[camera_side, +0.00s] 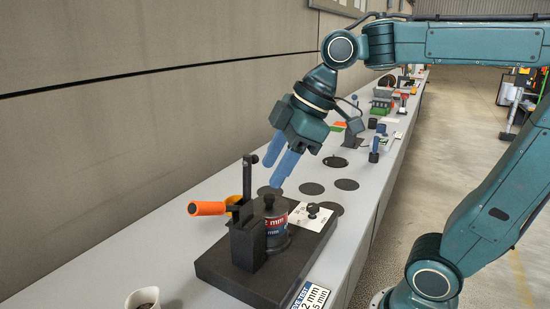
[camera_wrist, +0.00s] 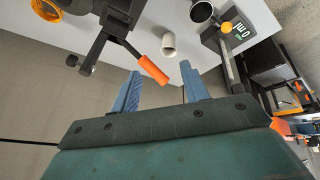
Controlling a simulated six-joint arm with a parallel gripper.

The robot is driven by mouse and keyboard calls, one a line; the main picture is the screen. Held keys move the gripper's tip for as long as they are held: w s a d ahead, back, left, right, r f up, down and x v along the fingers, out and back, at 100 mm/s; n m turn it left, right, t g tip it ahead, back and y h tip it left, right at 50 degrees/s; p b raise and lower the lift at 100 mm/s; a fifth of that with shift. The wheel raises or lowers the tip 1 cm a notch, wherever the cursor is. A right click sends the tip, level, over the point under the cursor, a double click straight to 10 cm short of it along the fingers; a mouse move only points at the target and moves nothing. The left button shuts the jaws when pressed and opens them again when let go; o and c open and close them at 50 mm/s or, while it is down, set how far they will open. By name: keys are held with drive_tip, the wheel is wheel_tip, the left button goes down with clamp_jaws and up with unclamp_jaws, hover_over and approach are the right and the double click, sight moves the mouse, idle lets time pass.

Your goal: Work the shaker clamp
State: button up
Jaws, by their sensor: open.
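The shaker clamp stands on a dark base plate (camera_side: 222,269) on the bench. Its orange handle (camera_side: 207,208) points left, out from a black upright (camera_side: 247,215). The handle also shows in the wrist view (camera_wrist: 150,69). A labelled sieve stack (camera_side: 276,229) with red and blue bands sits beside the upright, with a black knob (camera_side: 269,202) above it. My gripper (camera_side: 278,170) is above the clamp, its blue fingers apart and pointing down.
A white cup (camera_side: 143,298) stands at the near left; a white cup-like piece (camera_wrist: 168,44) shows in the wrist view. A yellow ring-like part (camera_side: 233,201) is behind the upright. Dark discs (camera_side: 311,188) lie beyond the clamp. A wall runs along the bench's left side.

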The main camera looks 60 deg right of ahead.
sight(208, 203)
drive_tip(key=w+a+r+n+g+y, duration=0.1)
drive_tip(key=w+r+n, duration=0.1)
drive_tip(key=w+n, duration=0.5)
drive_tip(key=shift+w+n+y, duration=0.3)
drive_tip(key=shift+w+n, duration=0.1)
drive_tip(key=shift+w, duration=0.15)
drive_tip(key=x, duration=1.3)
drive_tip(key=shift+a+f, duration=0.15)
drive_tip(key=shift+f, duration=0.2)
clamp_jaws()
